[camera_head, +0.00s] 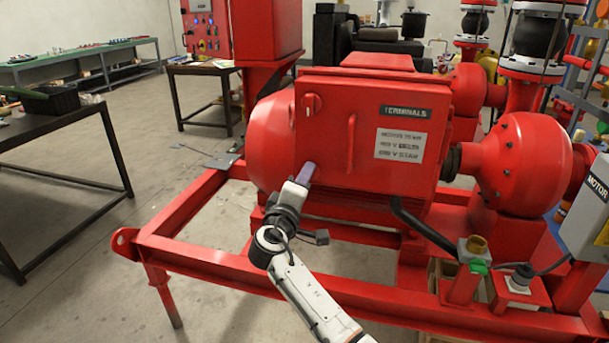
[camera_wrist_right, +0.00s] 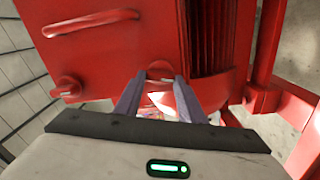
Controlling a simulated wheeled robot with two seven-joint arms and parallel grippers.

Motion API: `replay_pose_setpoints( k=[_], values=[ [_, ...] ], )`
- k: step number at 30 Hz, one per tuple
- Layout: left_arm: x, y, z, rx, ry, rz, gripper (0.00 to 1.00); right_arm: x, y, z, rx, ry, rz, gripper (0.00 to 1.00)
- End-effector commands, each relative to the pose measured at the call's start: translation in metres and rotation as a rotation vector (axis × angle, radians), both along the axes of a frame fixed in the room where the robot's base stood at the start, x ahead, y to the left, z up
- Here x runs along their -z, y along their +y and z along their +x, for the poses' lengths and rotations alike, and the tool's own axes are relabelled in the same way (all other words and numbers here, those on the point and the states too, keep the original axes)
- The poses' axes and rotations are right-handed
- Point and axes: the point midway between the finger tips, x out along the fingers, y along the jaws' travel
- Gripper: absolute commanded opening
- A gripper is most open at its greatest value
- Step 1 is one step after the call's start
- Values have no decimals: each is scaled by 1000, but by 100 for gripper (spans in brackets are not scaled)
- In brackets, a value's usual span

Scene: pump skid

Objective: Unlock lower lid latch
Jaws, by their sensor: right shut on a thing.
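The red terminal box (camera_head: 340,195) has a lid with a vertical handle (camera_head: 351,143), which also shows in the right wrist view (camera_wrist_right: 90,23). The upper lid latch (camera_head: 312,105), a red round knob, is at the lid's upper left; it also shows in the right wrist view (camera_wrist_right: 66,88). My right gripper (camera_head: 308,172) reaches the lid's lower left edge. In the right wrist view its two fingers (camera_wrist_right: 160,88) are on either side of the red lower lid latch (camera_wrist_right: 160,73), shut on it. In the head view the gripper covers this latch. My left gripper is out of view.
A red skid frame (camera_head: 195,205) surrounds the pump. A red round housing (camera_head: 268,145) sits behind the box.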

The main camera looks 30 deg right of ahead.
Motion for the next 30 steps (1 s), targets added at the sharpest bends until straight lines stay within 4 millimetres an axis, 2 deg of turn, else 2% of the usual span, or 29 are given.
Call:
replay_pose_setpoints(
  k=[3,12,30],
  values=[
    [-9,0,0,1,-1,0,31,-2,0,0,1,71,-59,14],
    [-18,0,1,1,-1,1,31,0,1,0,-1,193,-165,14],
    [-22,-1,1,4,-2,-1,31,2,0,0,-1,242,-208,14]
  ],
)
